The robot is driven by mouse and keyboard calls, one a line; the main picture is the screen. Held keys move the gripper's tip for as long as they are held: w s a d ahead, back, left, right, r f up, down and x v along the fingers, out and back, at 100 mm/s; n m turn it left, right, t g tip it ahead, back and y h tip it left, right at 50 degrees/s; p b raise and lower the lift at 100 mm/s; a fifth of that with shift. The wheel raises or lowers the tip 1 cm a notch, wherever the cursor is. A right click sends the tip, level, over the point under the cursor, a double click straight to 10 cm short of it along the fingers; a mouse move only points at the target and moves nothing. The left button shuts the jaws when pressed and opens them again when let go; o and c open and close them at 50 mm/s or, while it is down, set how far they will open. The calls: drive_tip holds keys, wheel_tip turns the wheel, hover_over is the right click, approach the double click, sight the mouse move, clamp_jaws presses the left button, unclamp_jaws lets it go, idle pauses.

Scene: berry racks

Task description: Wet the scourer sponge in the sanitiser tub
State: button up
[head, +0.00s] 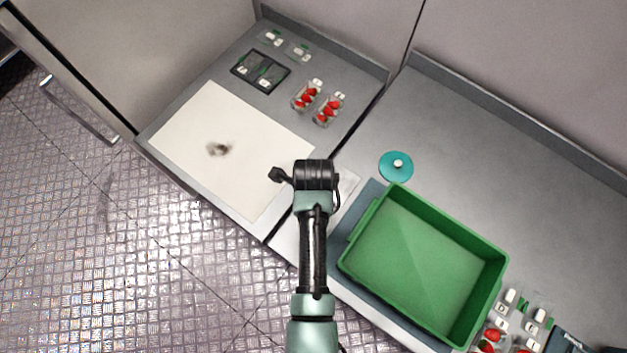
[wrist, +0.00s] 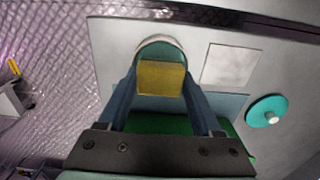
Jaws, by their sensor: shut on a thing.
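My gripper (wrist: 161,80) is shut on a yellow block, the scourer sponge (wrist: 162,77), with one blue finger at each side of it. Behind the sponge in the wrist view is a round vessel with a pale rim and teal inside, which looks like the sanitiser tub (wrist: 160,42). The sponge overlaps its near part. I cannot tell whether the sponge is above it, inside it or touching liquid. In the head view my arm hides the fingers, sponge and tub.
A teal disc with a white knob (head: 396,166) lies on the grey counter. A green crate (head: 362,231) stands right of my arm. A white board (head: 194,150) with a dark smudge (head: 218,149) lies left. Punnets of strawberries (head: 328,109) and a black tray (head: 260,71) are behind.

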drive_tip(key=shift+f+b, duration=0.35)
drive_tip(key=shift+f, duration=0.15)
idle(0.4)
drive_tip(key=shift+s+f, duration=0.1)
idle(1.2)
wheel_tip(320, 180, up, 7)
drive_tip(key=p, duration=0.8)
idle(0.9)
